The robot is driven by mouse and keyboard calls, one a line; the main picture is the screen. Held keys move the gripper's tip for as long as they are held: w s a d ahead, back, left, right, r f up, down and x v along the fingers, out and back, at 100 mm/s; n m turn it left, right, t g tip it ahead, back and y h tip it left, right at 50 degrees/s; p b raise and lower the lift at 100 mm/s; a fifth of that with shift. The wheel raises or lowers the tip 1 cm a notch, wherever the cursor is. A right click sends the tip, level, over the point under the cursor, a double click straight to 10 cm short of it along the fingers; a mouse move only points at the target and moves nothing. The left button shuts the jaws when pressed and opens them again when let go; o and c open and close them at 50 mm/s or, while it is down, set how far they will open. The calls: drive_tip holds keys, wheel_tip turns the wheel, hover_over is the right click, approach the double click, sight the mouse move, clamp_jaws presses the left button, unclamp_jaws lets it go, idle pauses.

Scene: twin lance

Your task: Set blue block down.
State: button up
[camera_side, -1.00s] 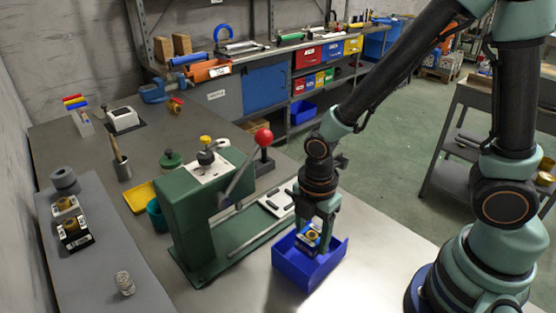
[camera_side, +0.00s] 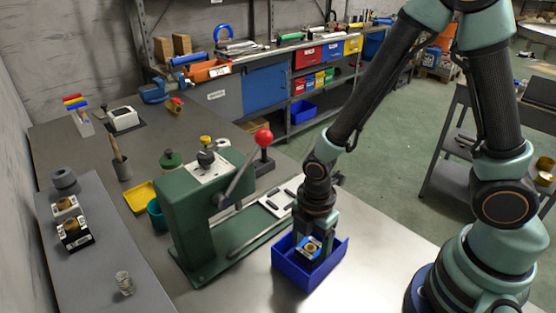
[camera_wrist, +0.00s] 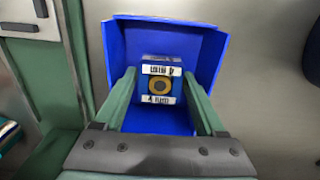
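Whether the block's underside touches the bin floor is hidden.
A green press (camera_side: 190,225) with a red-knobbed lever stands just left of the bin. A grey mat (camera_side: 100,270) at the left holds a similar dark block (camera_side: 75,234) and small parts. The metal table in front of the bin is clear.

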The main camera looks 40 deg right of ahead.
sight(310, 247)
wheel_tip(310, 247, up, 12)
drive_tip(key=d+r+m+t, duration=0.2)
drive_tip(key=d+r+m, duration=0.3)
drive_tip(key=m, duration=0.4)
drive_tip(key=w+d+r+m+t, duration=0.1)
drive_tip(key=d+r+m+t, duration=0.2)
drive_tip(key=m, duration=0.6)
wheel_tip(310, 247, up, 4)
drive_tip(key=shift+w+d+f+m+t, duration=0.15)
drive_tip(key=shift+d+m+t, duration=0.15)
drive_tip(key=shift+d, duration=0.75)
